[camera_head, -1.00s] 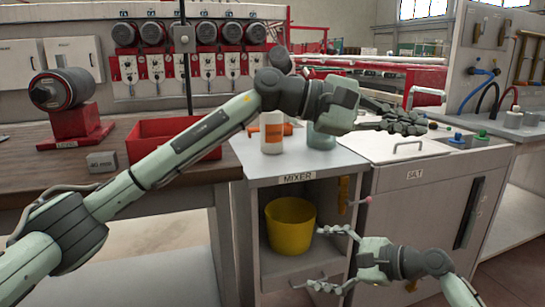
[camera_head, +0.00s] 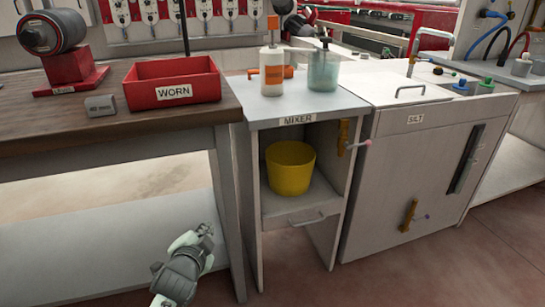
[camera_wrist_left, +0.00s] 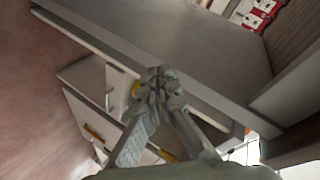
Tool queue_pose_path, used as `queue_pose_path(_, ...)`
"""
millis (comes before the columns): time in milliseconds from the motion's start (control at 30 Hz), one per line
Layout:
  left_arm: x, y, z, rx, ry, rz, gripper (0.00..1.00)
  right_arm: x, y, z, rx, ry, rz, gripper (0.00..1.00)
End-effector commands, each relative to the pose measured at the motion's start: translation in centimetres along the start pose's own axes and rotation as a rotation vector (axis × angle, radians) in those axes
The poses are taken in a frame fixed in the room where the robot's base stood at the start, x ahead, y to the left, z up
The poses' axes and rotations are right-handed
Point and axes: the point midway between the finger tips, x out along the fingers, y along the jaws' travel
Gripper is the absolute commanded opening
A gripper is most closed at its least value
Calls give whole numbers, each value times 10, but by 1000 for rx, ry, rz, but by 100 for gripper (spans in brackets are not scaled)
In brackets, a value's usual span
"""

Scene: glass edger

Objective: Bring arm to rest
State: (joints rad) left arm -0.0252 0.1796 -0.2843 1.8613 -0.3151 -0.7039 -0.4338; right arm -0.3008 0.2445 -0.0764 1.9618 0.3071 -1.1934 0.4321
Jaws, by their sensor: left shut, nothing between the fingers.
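My left gripper (camera_head: 205,232) hangs low in front of the wooden bench, left of the mixer cabinet, in the head view. In the left wrist view its fingers (camera_wrist_left: 157,88) meet at the tips, with nothing seen between them. It is apart from the bench and cabinet in the head view. My right gripper is in neither current view.
The wooden bench (camera_head: 120,133) carries a red WORN bin (camera_head: 172,95). The mixer cabinet (camera_head: 296,122) holds a yellow bucket (camera_head: 290,168) and two bottles on top. The SLT cabinet (camera_head: 400,185) stands right. Floor in front is clear.

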Motion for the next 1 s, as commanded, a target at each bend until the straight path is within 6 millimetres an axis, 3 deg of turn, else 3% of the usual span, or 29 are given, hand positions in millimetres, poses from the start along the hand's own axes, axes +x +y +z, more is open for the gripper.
queue_pose_path(33, -12, 22, 34, -79, -80, 57, 0, -1, 9, 11, -44, -9, 31, 88)
queue_pose_path(200, -66, 89, 134, -338, -358, 213, 0, -5, 40, 40, -208, -42, 138, 88)
queue_pose_path(300, -106, 123, 181, -469, -519, 282, 0, -9, 56, 56, -299, -67, 195, 88)
queue_pose_path(400, -145, 148, 216, -571, -657, 329, 0, -14, 70, 68, -374, -92, 242, 88)
queue_pose_path(500, -174, 164, 237, -639, -755, 357, 0, -18, 80, 76, -428, -111, 275, 88)
queue_pose_path(600, -191, 172, 248, -676, -809, 371, 0, -20, 85, 81, -458, -121, 292, 88)
queue_pose_path(1000, -196, 175, 251, -688, -829, 375, 0, -20, 87, 82, -468, -125, 298, 88)
